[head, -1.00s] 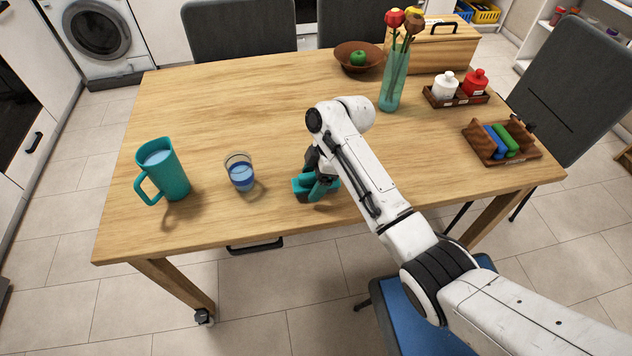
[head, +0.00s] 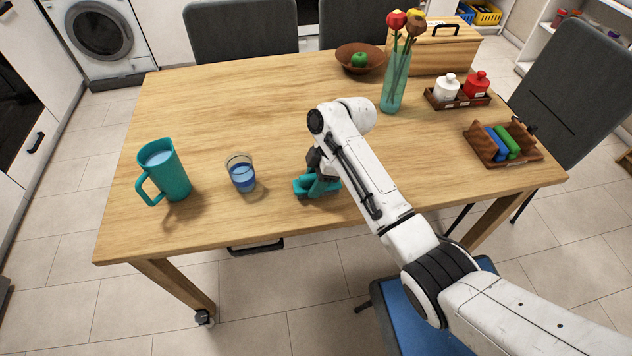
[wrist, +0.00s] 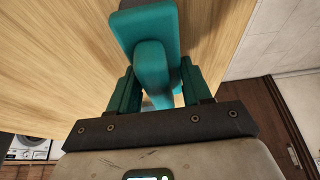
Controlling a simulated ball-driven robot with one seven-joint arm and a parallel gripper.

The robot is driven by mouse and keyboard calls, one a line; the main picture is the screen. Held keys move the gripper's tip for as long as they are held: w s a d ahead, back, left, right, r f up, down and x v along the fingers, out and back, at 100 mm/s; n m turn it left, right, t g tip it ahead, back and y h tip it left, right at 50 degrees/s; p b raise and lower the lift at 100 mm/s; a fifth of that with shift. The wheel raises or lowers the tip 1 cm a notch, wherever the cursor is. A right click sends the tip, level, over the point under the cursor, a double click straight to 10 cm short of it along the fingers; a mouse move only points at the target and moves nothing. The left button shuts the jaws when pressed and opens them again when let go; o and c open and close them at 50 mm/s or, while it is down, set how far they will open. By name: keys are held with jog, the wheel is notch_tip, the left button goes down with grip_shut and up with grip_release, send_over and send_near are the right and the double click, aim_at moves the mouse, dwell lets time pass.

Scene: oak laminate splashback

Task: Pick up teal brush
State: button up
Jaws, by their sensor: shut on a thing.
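The teal brush (head: 301,187) is at the front edge of the wooden table, below the end of my arm. In the wrist view the brush (wrist: 152,68) shows a wide flat teal block with a raised grip in front of it. My gripper (head: 319,183) has teal fingers, close in colour to the brush. In the wrist view my gripper (wrist: 155,88) has one finger on each side of the raised grip and is shut on it. In the head view my arm partly hides the brush, and I cannot tell whether it touches the table.
A glass of blue liquid (head: 241,175) and a teal pitcher (head: 168,178) stand to the left. A vase (head: 396,82), a bottle tray (head: 459,101) and a wooden rack (head: 484,148) stand to the right. The table's middle (head: 240,110) is clear.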

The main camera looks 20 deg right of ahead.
jog(key=shift+r, duration=0.1)
jog(key=shift+r, duration=0.55)
jog(key=s+d+r+p, duration=0.7)
jog(key=s+r+p, duration=0.1)
jog(key=s+r, duration=0.3)
jog(key=shift+s+d+r, duration=0.25)
jog(key=shift+s+r, duration=0.1)
jog(key=shift+s, duration=0.05)
